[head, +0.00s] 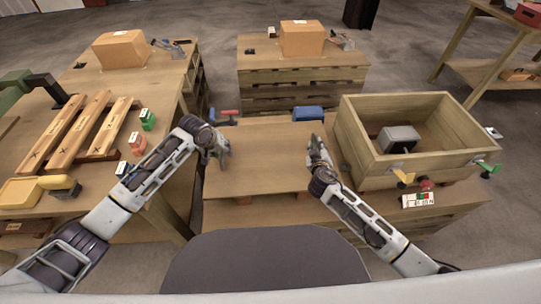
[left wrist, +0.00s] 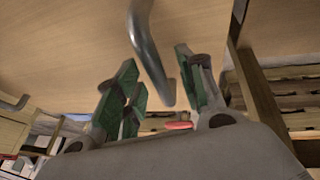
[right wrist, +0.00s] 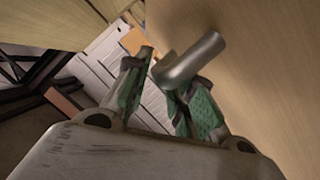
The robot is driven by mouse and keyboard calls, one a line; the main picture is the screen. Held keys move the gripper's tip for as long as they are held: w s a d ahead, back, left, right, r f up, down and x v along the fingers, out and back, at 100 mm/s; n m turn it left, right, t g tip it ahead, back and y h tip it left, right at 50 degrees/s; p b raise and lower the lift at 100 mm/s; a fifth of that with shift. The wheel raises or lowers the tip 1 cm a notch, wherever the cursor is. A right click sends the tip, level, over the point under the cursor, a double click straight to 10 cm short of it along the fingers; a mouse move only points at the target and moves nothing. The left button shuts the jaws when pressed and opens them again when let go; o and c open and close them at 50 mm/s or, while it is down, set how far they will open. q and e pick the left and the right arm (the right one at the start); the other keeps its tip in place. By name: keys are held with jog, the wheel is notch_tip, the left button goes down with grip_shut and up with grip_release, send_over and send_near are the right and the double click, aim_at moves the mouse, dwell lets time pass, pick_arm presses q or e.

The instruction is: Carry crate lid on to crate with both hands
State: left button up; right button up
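The crate lid (head: 262,155) is a flat light-wood panel lying level left of the open wooden crate (head: 362,160). My left gripper (head: 222,152) is at the lid's left edge. In the left wrist view a bent metal handle (left wrist: 150,55) runs between its spread green-padded fingers (left wrist: 160,92), with gaps showing. My right gripper (head: 316,150) is at the lid's right edge, beside the crate. In the right wrist view a metal handle (right wrist: 192,60) lies between its spread fingers (right wrist: 165,90). Contact there cannot be told. The arms hide both handles in the head view.
A grey box (head: 398,139) lies inside the crate. A blue object (head: 308,113) and a red-handled tool (head: 228,113) are behind the lid. A cluttered workbench (head: 40,210) stands left.

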pick_arm(q)
jog(key=shift+w+d+f, duration=0.1)
jog(key=shift+w+f, duration=0.05)
jog(key=shift+f, duration=0.25)
pick_arm(e)
jog(key=shift+w+d+f, duration=0.1)
jog(key=shift+w, duration=0.25)
pick_arm(q)
jog(key=c, duration=0.4)
pick_arm(e)
jog(key=c, duration=0.4)
pick_arm(q)
grip_shut()
pick_arm(e)
grip_shut()
pick_arm(q)
jog(key=shift+w+r, duration=0.1)
